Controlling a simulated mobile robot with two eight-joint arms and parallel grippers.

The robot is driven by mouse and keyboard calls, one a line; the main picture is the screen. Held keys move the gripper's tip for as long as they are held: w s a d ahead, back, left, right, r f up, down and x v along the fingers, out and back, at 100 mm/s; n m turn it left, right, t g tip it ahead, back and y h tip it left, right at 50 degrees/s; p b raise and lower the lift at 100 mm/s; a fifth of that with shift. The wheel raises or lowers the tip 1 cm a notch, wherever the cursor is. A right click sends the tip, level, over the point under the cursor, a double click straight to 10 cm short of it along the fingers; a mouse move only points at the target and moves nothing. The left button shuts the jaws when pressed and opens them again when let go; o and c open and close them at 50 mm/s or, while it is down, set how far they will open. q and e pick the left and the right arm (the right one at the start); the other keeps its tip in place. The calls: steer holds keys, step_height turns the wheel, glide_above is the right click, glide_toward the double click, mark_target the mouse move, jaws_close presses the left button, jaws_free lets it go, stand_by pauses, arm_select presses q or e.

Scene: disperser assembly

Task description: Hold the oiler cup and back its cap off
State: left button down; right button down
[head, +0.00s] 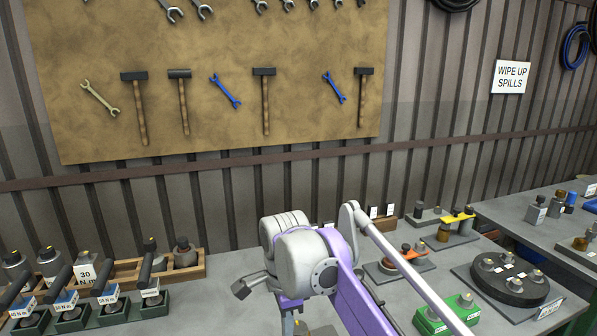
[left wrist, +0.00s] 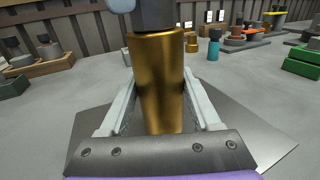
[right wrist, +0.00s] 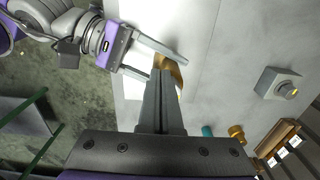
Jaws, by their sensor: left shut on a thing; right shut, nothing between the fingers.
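The oiler cup (left wrist: 157,85) is a brass-coloured cylinder standing upright between the fingers of my left gripper (left wrist: 160,80), which is shut on it. A dark grey piece (left wrist: 155,14) sits at the cup's top, cut off by the frame edge; I cannot tell whether it is the cap or my right fingers. In the right wrist view, my right gripper (right wrist: 160,78) is shut with nothing between its fingers. Its tips overlap the brass cup (right wrist: 176,72) held by my left gripper (right wrist: 153,58). In the head view, my arm links hide the cup and both grippers.
A small brass part (left wrist: 190,43) and a teal cylinder (left wrist: 213,46) stand on the grey table beyond the cup. A grey block with a yellow top (right wrist: 278,84) stands apart. Green blocks (head: 447,315), a round black stand (head: 510,287) and a wooden rack (head: 128,268) also occupy the table.

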step_height(320, 180, up, 6)
steer(key=shift+s+a, duration=0.2)
steer(key=shift+a, duration=0.05)
stand_by(0.4)
step_height(320, 180, down, 6)
steer(key=w, duration=0.2)
steer(key=shift+a, duration=0.35)
stand_by(0.5)
steer(key=shift+d, duration=0.4)
stand_by(0.7)
